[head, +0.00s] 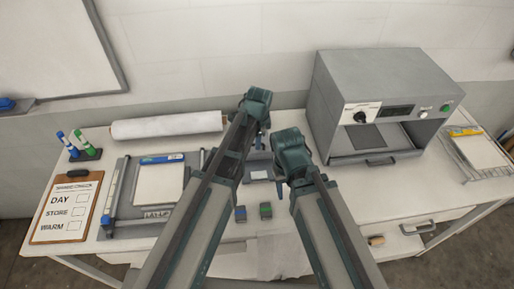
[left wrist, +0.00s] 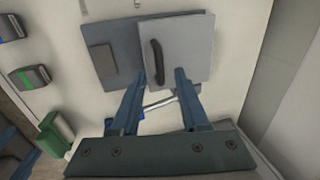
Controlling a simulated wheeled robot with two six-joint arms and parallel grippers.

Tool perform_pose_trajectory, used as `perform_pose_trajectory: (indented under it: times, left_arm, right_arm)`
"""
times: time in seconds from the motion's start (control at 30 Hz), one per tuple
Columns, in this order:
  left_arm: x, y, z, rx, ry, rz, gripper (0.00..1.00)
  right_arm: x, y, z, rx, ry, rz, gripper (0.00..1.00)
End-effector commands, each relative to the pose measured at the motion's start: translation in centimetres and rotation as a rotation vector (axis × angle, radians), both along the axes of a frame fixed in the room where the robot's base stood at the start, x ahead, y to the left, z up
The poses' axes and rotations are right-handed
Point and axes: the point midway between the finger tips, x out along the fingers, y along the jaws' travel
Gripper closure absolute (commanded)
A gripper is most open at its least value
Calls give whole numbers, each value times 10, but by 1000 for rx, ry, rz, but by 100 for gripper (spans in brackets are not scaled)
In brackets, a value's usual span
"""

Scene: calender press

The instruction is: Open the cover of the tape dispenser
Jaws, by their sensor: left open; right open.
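The tape dispenser (head: 250,158) is a low grey unit on the table, partly hidden by my arms. In the left wrist view its blue-grey base (left wrist: 122,32) carries a small dark pad. Its lighter square cover (left wrist: 190,40) has a dark curved handle (left wrist: 157,60) and looks flat over the base. My left gripper (head: 262,138) is above the dispenser. In the left wrist view its open fingers (left wrist: 164,76) stand either side of the handle's near end, not closed on it. My right gripper (head: 279,177) is open beside the dispenser's right side; its fingers show poorly.
Two small blocks, one blue-marked (head: 239,214) and one green-marked (head: 265,211), lie in front. The grey press (head: 330,100) stands at right. A white roll (head: 165,126), a lay-up board (head: 127,200) and a clipboard (head: 93,190) are at left.

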Motion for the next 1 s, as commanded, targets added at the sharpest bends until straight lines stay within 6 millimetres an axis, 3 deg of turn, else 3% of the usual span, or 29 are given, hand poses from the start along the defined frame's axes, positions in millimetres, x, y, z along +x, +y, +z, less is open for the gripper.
perform_pose_trajectory:
  times: [0.1, 0.43, 0.7, 1.0]
  left_arm:
    - [2, 0, -13, 0, 0, 0, 55]
    - [3, 1, -13, 0, 0, 0, 55]
    - [3, 1, -14, 0, 0, 0, 100]
    - [3, 1, -14, 0, 0, 0, 100]
  right_arm:
    - [0, 0, -13, -1, 0, 3, 50]
    - [0, 0, -14, -1, 0, 4, 50]
    - [0, 0, -14, -1, 0, 4, 50]
    - [0, 0, -14, -1, 0, 4, 50]
